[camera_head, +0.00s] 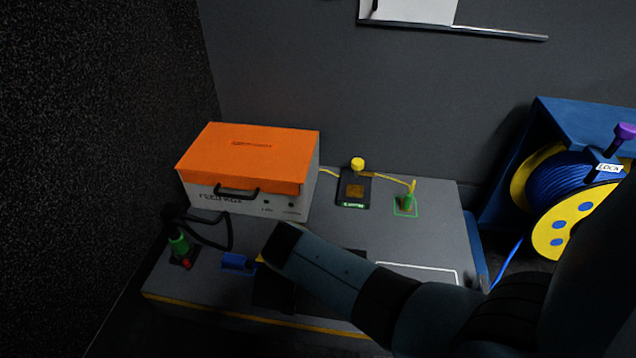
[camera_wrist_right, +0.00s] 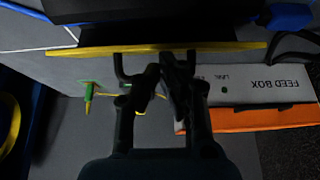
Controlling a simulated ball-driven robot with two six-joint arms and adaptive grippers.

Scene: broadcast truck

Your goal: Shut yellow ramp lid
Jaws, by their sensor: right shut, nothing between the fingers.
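The yellow ramp lid (camera_wrist_right: 225,48) shows in the right wrist view as a thin yellow edge across the top, with a dark ramp body (camera_wrist_right: 160,33) beside it. In the head view my right arm covers most of the ramp; only dark parts (camera_head: 273,293) and a bit of yellow show around the arm. My right gripper (camera_wrist_right: 165,72) is shut and empty, its fingertips close to the yellow edge in the picture. I cannot tell if they touch it. The lid's angle is unclear. My left gripper is in neither view.
The orange-lidded feed box (camera_head: 250,160) stands at the back left of the grey bench. A blue connector (camera_head: 238,262) lies beside the ramp.

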